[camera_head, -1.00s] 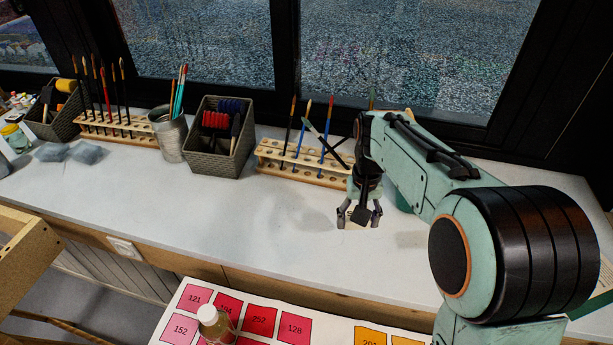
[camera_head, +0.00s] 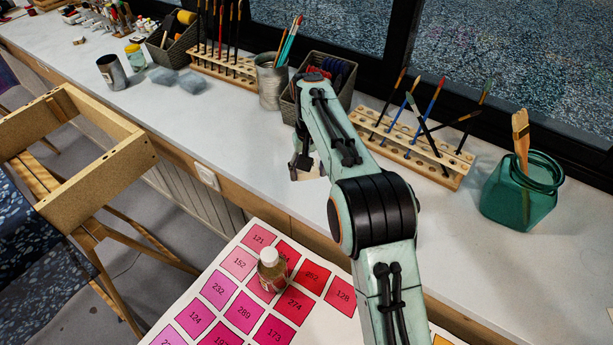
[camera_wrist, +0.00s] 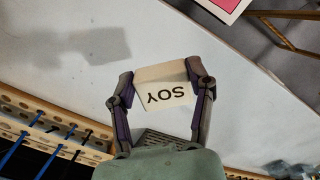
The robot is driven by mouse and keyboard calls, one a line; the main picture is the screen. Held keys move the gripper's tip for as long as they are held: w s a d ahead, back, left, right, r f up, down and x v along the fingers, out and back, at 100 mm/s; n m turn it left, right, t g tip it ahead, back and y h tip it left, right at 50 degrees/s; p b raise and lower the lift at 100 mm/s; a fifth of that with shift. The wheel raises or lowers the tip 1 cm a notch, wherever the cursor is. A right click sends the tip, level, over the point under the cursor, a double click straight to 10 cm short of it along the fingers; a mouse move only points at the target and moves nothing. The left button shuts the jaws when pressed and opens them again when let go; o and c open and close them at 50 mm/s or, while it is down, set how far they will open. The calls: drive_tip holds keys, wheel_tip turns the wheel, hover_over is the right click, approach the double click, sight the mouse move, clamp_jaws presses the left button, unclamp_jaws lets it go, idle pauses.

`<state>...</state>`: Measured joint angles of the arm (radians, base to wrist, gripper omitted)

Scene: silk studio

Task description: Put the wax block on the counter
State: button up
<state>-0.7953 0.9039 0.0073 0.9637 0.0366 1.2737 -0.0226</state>
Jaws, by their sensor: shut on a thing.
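The wax block is a small cream block marked "SOY" (camera_wrist: 165,92), held between the two fingers of my gripper (camera_wrist: 160,90) in the wrist view. In the head view my gripper (camera_head: 306,164) is over the pale counter (camera_head: 235,135), near its front edge, and the block shows as a small pale patch (camera_head: 312,172) partly hidden by the gripper and arm. In the wrist view a shadow falls on the counter apart from the block, so the block is held above the surface.
A brush rack (camera_head: 455,180) and a green glass jar (camera_head: 515,195) stand to the right. A metal cup (camera_head: 271,85) and dark basket (camera_head: 345,100) stand behind the gripper. Grey lumps (camera_head: 192,83) lie to the left. A bottle (camera_head: 271,270) stands on a colour chart (camera_head: 215,322) in front.

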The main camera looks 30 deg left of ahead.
hover_over(305, 188)
wheel_tip(305, 188, down, 5)
drive_tip(key=shift+r, duration=0.1)
drive_tip(key=shift+f, duration=1.65)
drive_tip(key=shift+f, duration=0.1)
drive_tip(key=o, duration=1.1)
wheel_tip(305, 188, up, 8)
drive_tip(key=shift+f, duration=0.1)
